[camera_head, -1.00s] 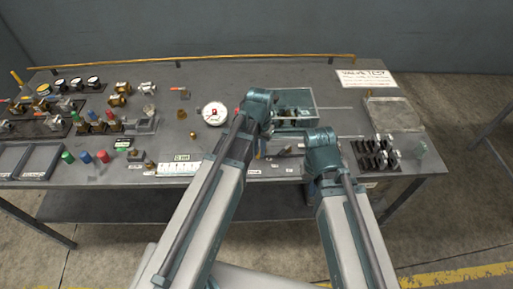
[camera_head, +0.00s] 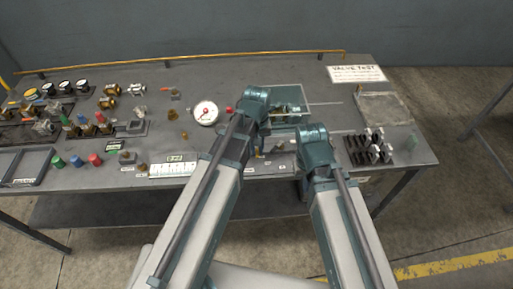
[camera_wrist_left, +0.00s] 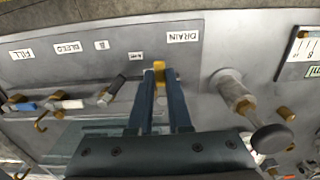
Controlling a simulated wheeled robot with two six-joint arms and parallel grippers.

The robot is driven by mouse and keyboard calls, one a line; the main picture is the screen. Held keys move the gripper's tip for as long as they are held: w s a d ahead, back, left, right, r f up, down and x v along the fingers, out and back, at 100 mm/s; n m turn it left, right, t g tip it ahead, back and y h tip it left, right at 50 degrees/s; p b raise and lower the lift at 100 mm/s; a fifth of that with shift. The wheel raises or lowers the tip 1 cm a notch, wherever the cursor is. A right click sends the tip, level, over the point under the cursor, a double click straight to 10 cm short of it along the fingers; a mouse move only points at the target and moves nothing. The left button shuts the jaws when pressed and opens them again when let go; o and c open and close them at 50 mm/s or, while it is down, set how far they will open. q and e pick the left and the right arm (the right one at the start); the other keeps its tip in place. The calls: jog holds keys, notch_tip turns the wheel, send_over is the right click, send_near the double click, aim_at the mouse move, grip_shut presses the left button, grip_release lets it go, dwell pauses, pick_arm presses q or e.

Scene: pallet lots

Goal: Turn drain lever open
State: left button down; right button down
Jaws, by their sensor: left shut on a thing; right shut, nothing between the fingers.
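In the left wrist view the yellow drain lever (camera_wrist_left: 159,68) stands just below the white DRAIN label (camera_wrist_left: 184,37). My left gripper (camera_wrist_left: 160,84) is shut on the lever, with its two blue fingers on either side of it.
In the left wrist view several other levers (camera_wrist_left: 68,104) lie near the FILL and BLEED labels, and a grey knobbed fitting (camera_wrist_left: 232,87) stands close on the right. In the head view a white gauge (camera_head: 206,113) and a clear-walled box (camera_head: 290,97) flank my left wrist.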

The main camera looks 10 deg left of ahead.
aim_at(257, 152)
dwell(0.3)
pick_arm(q)
jog(key=c, duration=0.8)
grip_release()
jog(key=shift+c, duration=0.2)
jog(key=shift+r, duration=0.15)
notch_tip(257, 152, up, 14)
jog(key=p, duration=1.4)
jog(key=shift+f, duration=0.25)
jog(key=s+d+f+m+b, duration=0.2)
jog(key=s+f+m+b, duration=0.1)
jog(key=s, duration=0.2)
jog(key=s+d+f+m+y+b, duration=0.1)
jog(key=s+d+f+m+b, duration=0.2)
jog(key=s, duration=0.3)
jog(key=shift+s+d+f+m+b, duration=0.25)
jog(key=shift+f+m+b, duration=0.2)
jog(key=shift+m+b, duration=0.15)
